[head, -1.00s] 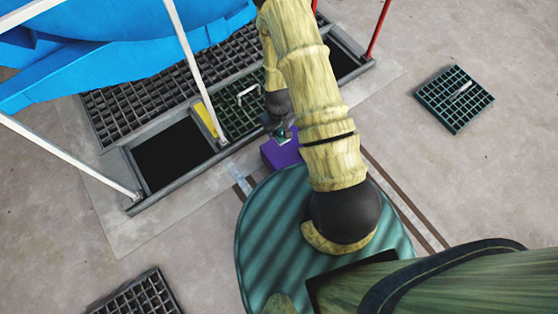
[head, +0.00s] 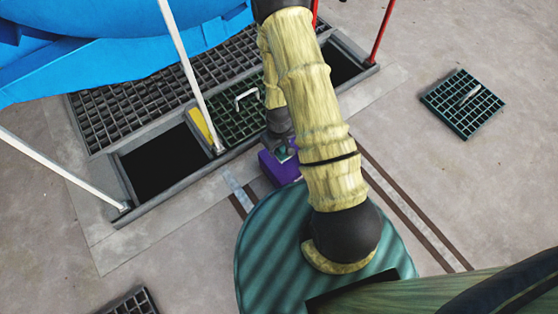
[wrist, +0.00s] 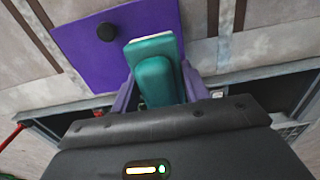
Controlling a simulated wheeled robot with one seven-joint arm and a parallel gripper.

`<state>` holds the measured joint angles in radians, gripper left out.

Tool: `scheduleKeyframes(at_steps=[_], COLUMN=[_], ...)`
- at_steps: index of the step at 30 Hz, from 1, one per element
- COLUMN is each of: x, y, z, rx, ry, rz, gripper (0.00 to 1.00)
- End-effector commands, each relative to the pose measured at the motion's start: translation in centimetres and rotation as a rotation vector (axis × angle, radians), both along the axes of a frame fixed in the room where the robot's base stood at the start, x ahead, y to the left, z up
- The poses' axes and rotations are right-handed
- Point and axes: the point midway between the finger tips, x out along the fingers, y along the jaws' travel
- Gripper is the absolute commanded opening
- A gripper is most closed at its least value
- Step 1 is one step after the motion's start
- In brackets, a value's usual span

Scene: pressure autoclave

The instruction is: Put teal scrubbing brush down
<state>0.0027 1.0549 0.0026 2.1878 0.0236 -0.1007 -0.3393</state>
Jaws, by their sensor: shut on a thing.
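The teal scrubbing brush (wrist: 155,78) is between the two purple-grey fingers of my gripper (wrist: 158,90) in the wrist view. My gripper is shut on it. A pale strip shows along the brush's far end. A purple flat-faced thing (wrist: 88,62) with a black round knob lies behind and beside the brush; I cannot tell whether the brush touches it. In the head view my gripper (head: 283,146) is small and partly hidden by my arm, just above the purple thing (head: 271,169). Only a bit of teal (head: 284,154) shows there.
Left of my gripper is an open dark floor pit (head: 163,160) with a metal frame, beside grating (head: 135,100) and a yellow strip (head: 200,124). White posts (head: 188,72) and a red post (head: 379,30) stand near. A loose grate (head: 463,104) lies on clear floor at right.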

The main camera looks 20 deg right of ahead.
Motion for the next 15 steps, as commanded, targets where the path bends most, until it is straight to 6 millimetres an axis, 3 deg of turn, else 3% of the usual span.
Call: scheduleKeyframes(at_steps=[1, 6, 15], x=[-0.1, -0.1, 0.0], y=[0.0, 0.0, 0.0], z=[-1.5, -4.7, -5.3], rx=[0.0, 0.0, 0.0], ry=[0.002, 0.002, 0.0], rz=[0.0, 0.0, 0.0], gripper=[0.2, 0.2, 0.2])
